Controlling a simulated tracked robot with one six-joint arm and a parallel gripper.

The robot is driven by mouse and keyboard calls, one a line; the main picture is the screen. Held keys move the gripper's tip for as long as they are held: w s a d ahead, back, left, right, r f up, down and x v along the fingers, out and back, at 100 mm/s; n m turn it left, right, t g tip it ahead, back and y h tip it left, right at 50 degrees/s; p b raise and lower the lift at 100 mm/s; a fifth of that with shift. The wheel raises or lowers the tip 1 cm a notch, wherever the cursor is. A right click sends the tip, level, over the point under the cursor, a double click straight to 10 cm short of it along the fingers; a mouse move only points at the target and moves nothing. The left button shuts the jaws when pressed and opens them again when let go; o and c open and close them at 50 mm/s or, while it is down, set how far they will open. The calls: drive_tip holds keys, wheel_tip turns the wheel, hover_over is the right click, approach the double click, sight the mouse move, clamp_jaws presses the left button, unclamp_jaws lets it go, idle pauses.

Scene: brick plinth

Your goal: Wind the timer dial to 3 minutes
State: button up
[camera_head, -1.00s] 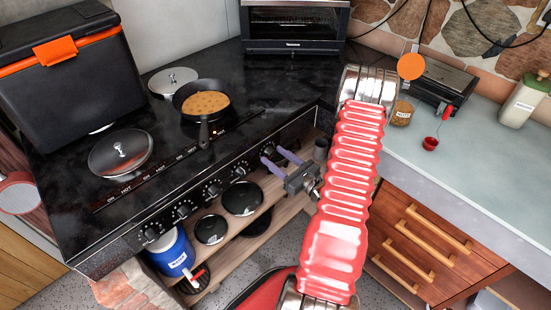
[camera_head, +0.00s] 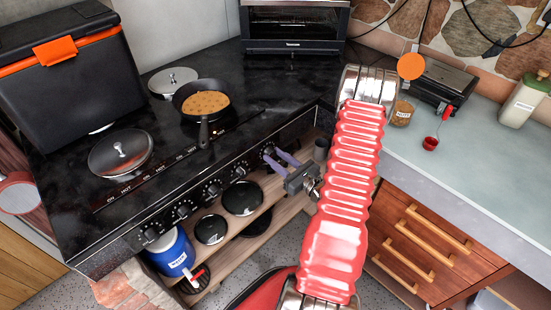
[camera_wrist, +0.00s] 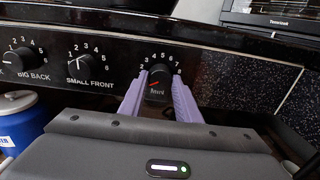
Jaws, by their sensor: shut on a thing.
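The timer dial (camera_wrist: 157,86) is a dark round knob on the black front panel. Numbers from about 2 to 8 arc above it. A small red mark shows on its face, but I cannot tell which number it points to. My gripper (camera_wrist: 160,79) has its two purple fingers on either side of the dial, shut on it. In the head view my gripper (camera_head: 276,158) reaches the right end of the row of knobs, and the timer dial (camera_head: 267,151) is partly hidden by the fingers.
The small front knob (camera_wrist: 83,68) is left of the dial. A frying pan (camera_head: 205,103) with food sits on the black cooktop, with a lid (camera_head: 120,152) nearby. A shelf below holds dark pans (camera_head: 242,198) and a blue container (camera_head: 172,252). A toaster oven (camera_head: 295,27) stands behind.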

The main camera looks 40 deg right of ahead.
drive_tip(key=shift+m, duration=0.3)
drive_tip(key=m, duration=1.3)
drive_tip(key=shift+d+m, duration=0.1)
drive_tip(key=shift+m, duration=0.2)
idle(0.3)
drive_tip(key=o, duration=1.1)
drive_tip(key=shift+c, duration=0.2)
drive_tip(key=shift+s, duration=0.1)
drive_tip(key=s, duration=1.3)
drive_tip(key=shift+s, duration=0.3)
drive_tip(key=shift+d, duration=0.1)
